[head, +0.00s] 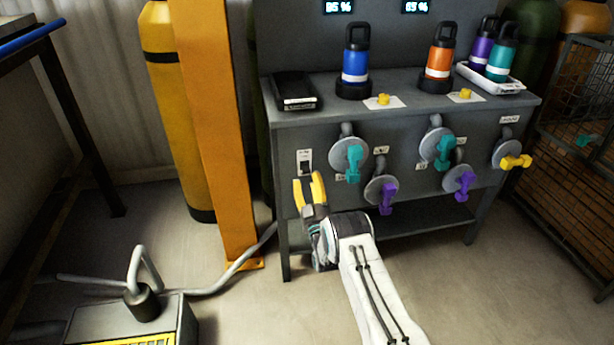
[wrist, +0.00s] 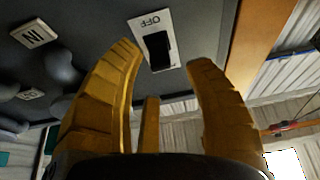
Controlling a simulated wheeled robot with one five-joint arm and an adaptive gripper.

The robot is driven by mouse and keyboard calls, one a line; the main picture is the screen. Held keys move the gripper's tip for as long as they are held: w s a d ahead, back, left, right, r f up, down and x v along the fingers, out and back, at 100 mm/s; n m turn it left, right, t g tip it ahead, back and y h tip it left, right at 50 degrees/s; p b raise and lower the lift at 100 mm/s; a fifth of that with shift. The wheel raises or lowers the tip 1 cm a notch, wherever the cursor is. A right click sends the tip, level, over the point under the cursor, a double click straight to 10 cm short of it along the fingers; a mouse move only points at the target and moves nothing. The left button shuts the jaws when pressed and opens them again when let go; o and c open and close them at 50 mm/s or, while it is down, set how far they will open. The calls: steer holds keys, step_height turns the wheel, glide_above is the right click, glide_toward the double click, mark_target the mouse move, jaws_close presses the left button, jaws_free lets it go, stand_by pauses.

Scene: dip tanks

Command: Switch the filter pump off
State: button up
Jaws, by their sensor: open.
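A white switch plate (head: 304,156) with a black rocker (head: 306,168) is on the left of the grey bench's front panel. In the wrist view the plate (wrist: 148,22) reads OFF, upside down, above the black rocker (wrist: 158,50). Which way the rocker is tipped I cannot tell. My gripper (head: 308,179) is open and empty, with yellow fingers, just below the switch. In the wrist view my gripper (wrist: 163,60) has its fingers on either side of the rocker; contact is not clear.
Valves with teal (head: 353,165), purple (head: 386,196) and yellow (head: 516,161) handles stick out right of the switch. An orange post (head: 222,130) and a yellow cylinder (head: 175,110) stand left. A grey box with pipes (head: 135,322) lies on the floor at the lower left.

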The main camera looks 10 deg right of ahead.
mark_target(307, 171)
steer(key=shift+b+x, duration=0.4)
steer(key=shift+x, duration=1.4)
steer(key=shift+c, duration=0.2)
jaws_close()
